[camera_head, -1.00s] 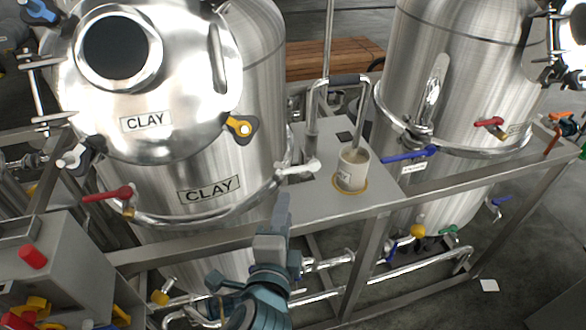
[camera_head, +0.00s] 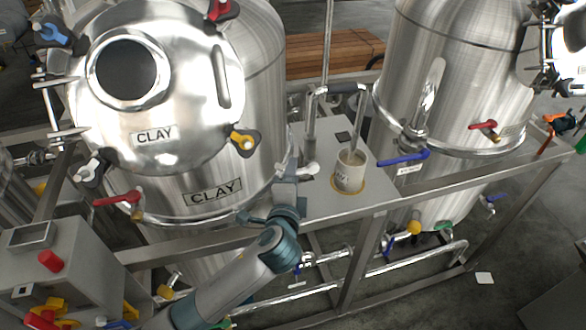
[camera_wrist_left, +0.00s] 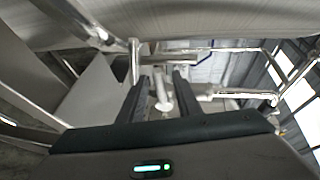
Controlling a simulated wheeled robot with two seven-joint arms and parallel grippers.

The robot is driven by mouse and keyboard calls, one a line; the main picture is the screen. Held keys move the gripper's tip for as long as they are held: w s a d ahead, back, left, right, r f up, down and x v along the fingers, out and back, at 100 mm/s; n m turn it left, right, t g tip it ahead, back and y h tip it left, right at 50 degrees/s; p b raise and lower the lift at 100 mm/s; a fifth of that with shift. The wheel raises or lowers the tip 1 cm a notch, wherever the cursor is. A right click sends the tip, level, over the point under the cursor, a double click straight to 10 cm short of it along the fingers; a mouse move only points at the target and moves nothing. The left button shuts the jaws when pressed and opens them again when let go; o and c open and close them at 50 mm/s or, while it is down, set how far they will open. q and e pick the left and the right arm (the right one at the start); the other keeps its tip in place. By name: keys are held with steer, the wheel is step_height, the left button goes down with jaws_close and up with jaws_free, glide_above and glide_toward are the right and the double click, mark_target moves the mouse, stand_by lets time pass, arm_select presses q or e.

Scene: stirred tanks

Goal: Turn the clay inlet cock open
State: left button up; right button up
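The clay tank (camera_head: 170,192) is the steel vessel on the left with two CLAY labels. A small white-handled cock (camera_head: 309,169) sits at its right side, above the steel deck. I take it for the clay inlet cock, though no label on it is readable. My left gripper (camera_head: 289,181) is beside this handle and partly hides it. In the left wrist view the gripper's dark fingers (camera_wrist_left: 160,98) are apart, and a pale handle (camera_wrist_left: 161,92) shows in the gap between them. I cannot tell whether they touch it. My right gripper is not in view.
A red-handled cock (camera_head: 117,200) and a yellow clamp knob (camera_head: 243,140) are on the clay tank. A frame rail (camera_head: 430,185) runs in front. A second tank (camera_head: 420,75) stands right.

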arm_select(q)
steer(key=shift+w+f, duration=0.1)
steer(key=shift+w, duration=0.3)
jaws_close()
steer(key=shift+f+b, duration=0.2)
steer(key=shift+b, duration=0.2)
steer(key=n+b, duration=0.1)
steer(key=b, duration=0.2)
steer(key=f+n+t+b, duration=0.1)
steer(key=b, duration=0.2)
steer(key=f+n+b, duration=0.1)
steer(key=n+b, duration=0.1)
steer(key=shift+d+f+t+h+b, duration=0.15)
steer(key=shift+d+t+h+b, duration=0.15)
steer(key=shift+t+h+b, duration=0.1)
steer(key=shift+d+n+b, duration=0.1)
steer(key=shift+n+b, duration=0.3)
steer(key=shift+b, duration=0.2)
jaws_free()
